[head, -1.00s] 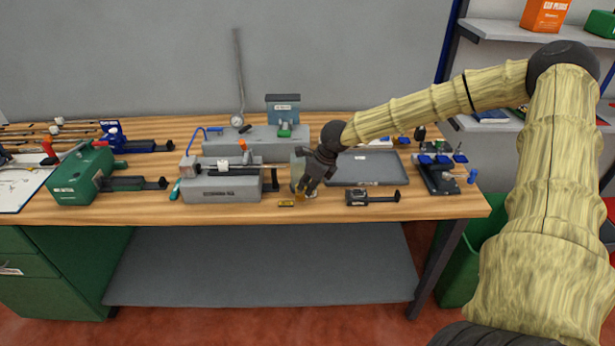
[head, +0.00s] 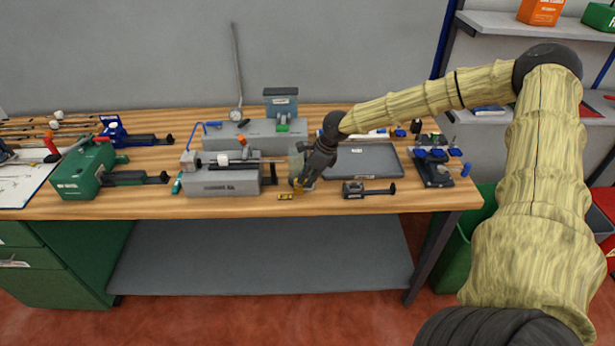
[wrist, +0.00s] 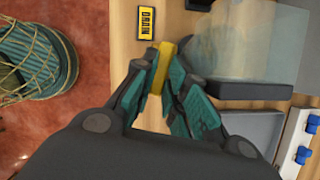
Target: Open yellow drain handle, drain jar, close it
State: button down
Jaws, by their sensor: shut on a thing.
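My gripper (wrist: 163,84) is shut on the yellow drain handle (wrist: 163,62), which shows between its teal fingertips in the wrist view. In the head view my gripper (head: 300,184) is low at the bench front, at the near side of the jar. The jar (wrist: 250,40) is a clear, greyish block on a dark base, right of the fingers in the wrist view. In the head view the jar (head: 295,164) is mostly hidden behind my gripper. A yellow label reading DRAIN (wrist: 146,19) lies beside the handle. The liquid level in the jar cannot be told.
A grey tray (head: 366,178) lies right of the jar, with a dark clamp-like tool (head: 368,189) in front. A grey machine block (head: 222,182) stands to the left. A blue-knobbed fixture (head: 436,172) is at the right end of the wooden bench (head: 330,203).

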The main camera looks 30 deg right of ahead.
jog(key=shift+w+r, duration=0.1)
jog(key=c, duration=1.4)
grip_release()
jog(key=shift+c, duration=0.2)
jog(key=shift+r, duration=0.1)
